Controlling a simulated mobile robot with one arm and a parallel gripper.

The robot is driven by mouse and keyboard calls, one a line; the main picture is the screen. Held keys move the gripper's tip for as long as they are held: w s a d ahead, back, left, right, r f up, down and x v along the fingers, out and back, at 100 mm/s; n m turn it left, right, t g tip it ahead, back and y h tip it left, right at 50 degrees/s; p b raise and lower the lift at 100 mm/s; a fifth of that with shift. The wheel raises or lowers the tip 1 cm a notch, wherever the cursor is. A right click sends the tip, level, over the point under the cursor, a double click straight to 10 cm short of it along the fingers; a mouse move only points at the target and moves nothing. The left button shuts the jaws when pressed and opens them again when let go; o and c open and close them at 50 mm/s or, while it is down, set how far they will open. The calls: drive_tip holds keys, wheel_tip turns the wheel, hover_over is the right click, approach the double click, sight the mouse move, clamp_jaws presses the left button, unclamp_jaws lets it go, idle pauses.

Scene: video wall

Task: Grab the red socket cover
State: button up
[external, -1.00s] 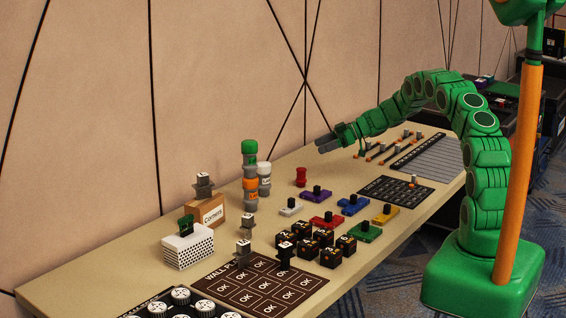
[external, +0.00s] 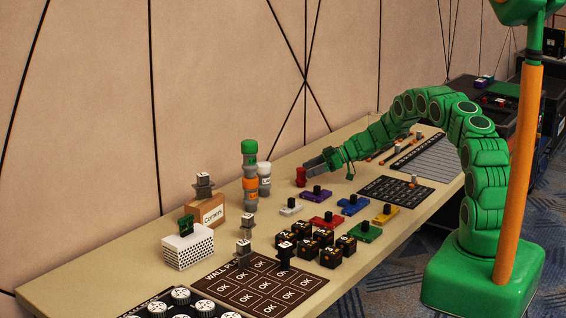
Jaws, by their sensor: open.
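A small red flared cylinder (external: 301,177), which looks like the red socket cover, stands upright on the long tan table, beyond the coloured blocks. My gripper (external: 309,170) is low over the table, reaching in from the right with its grey fingers pointing left. Its fingertips are right beside the upper part of the red piece and overlap it in this view. The gripper is open. I cannot tell whether the fingers are around the red piece or touch it.
A purple block (external: 316,195), a white block (external: 291,208) and a red block (external: 327,221) sit in front. A stack of green, grey and orange cylinders (external: 250,185) and a white-topped cylinder (external: 264,180) stand left. Bare table lies between them and the red piece.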

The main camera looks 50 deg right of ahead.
drive_tip(key=shift+x, duration=1.4)
drive_tip(key=c, duration=1.1)
drive_tip(key=shift+r, duration=0.1)
drive_tip(key=shift+r, duration=0.55)
wheel_tip(320, 180, up, 2)
drive_tip(key=shift+s+r, duration=0.1)
drive_tip(key=shift+r, duration=0.05)
drive_tip(key=shift+s+a+r, duration=0.7)
drive_tip(key=shift+s+r, duration=0.85)
drive_tip(key=shift+s, duration=0.65)
drive_tip(key=shift+s+a+r, duration=0.7)
drive_tip(key=shift+s+r, duration=0.9)
drive_tip(key=shift+s, duration=0.6)
drive_tip(key=shift+s+a+r, duration=0.7)
drive_tip(key=shift+s+r, duration=0.85)
drive_tip(key=shift+s, duration=0.65)
